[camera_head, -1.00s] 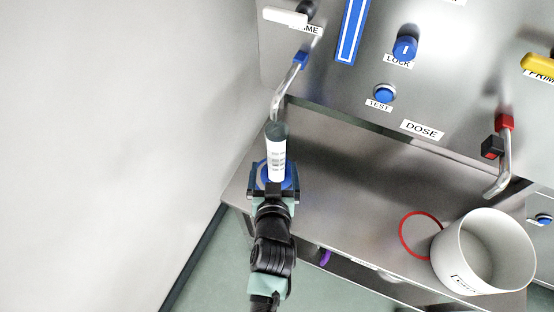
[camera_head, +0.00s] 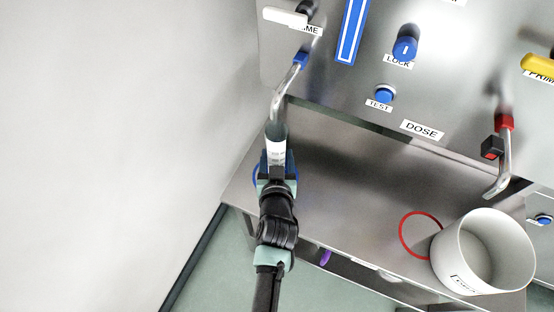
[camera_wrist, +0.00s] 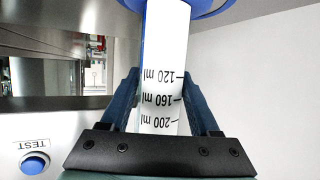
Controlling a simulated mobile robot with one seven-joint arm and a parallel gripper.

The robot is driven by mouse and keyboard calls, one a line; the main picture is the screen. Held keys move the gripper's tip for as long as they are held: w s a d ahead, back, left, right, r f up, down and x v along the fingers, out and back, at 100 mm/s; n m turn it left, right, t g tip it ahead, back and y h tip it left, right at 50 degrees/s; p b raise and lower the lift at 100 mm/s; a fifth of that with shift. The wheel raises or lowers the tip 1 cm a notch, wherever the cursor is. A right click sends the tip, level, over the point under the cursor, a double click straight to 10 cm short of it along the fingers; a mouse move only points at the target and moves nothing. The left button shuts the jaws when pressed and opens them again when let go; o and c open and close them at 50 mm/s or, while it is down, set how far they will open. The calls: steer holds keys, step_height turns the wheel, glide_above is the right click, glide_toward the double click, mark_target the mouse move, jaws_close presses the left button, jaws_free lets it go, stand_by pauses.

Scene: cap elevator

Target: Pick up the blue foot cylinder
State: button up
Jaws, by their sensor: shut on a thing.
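In the wrist view the cylinder (camera_wrist: 164,95) appears upside down between the two fingers, with 120, 160 and 200 ml marks and the blue foot at the top. I cannot tell whether the foot touches the shelf.
The spout (camera_head: 286,92) hangs right above the cylinder's top. A red ring (camera_head: 403,233) lies on the shelf (camera_head: 345,200), beside a white bucket (camera_head: 442,262) at the right. The middle of the shelf is clear. A plain wall (camera_head: 110,140) is at left.

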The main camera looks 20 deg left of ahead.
jaws_close()
steer(key=shift+r, duration=0.1)
steer(key=shift+r, duration=0.45)
step_height(320, 180, up, 3)
steer(key=shift+f+p, duration=0.1)
steer(key=shift+p, duration=0.25)
steer(key=b, duration=0.3)
glide_toward(277, 156)
steer(key=s+d+f, duration=0.2)
steer(key=s+f, duration=0.3)
steer(key=shift+s, duration=0.4)
steer(key=shift+d+f, duration=0.1)
steer(key=shift+d, duration=0.1)
